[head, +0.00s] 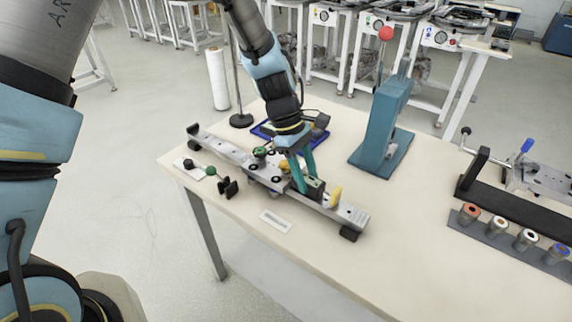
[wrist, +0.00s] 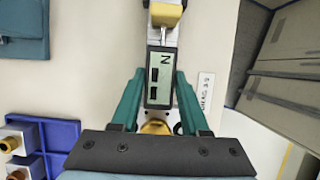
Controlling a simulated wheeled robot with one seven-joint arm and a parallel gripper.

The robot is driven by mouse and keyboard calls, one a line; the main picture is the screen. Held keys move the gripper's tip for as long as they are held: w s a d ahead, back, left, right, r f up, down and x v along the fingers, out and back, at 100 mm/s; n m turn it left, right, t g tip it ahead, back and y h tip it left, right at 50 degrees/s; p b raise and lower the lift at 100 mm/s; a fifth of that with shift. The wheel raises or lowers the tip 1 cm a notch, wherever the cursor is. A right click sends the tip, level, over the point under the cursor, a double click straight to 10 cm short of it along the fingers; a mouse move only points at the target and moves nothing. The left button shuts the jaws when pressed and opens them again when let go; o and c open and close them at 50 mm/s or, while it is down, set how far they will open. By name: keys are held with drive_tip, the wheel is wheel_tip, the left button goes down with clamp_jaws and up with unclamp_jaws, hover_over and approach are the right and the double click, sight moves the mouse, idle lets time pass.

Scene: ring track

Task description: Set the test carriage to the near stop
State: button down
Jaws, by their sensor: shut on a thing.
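A silver rail (head: 352,214) lies along the table with a dark block on it (head: 315,186), which I take for the test carriage. In the wrist view this carriage (wrist: 160,78) has a pale green face with an N and two black bars. My gripper's (head: 304,184) teal fingers are shut on its two sides; they also show in the wrist view (wrist: 160,85). A yellow piece (head: 335,196) stands on the rail just beyond the carriage, toward the rail's right end. It shows at the top of the wrist view (wrist: 166,14). I cannot tell which stop is the near one.
A green-topped knob (head: 260,152) and a silver plate sit farther left along the rail. A white label (head: 275,221) lies in front. A blue tray (head: 262,131) is behind, and a teal press (head: 384,130) stands behind right.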

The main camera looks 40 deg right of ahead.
drive_tip(key=s, duration=0.3)
drive_tip(key=s+d, duration=0.1)
drive_tip(key=s, duration=0.2)
drive_tip(key=s+d, duration=0.1)
drive_tip(key=s, duration=0.2)
drive_tip(key=shift+s+d+p, duration=0.15)
drive_tip(key=shift+d+p, duration=0.05)
drive_tip(key=shift+p, duration=0.15)
drive_tip(key=shift+s, duration=0.1)
drive_tip(key=c, duration=0.6)
unclamp_jaws()
drive_tip(key=shift+o, duration=1)
drive_tip(key=shift+w, duration=0.2)
drive_tip(key=shift+w+r, duration=0.25)
drive_tip(key=shift+r, duration=0.25)
drive_tip(key=b+v, duration=0.2)
drive_tip(key=v, duration=0.7)
drive_tip(key=shift+r, duration=0.35)
drive_tip(key=shift+w, duration=0.15)
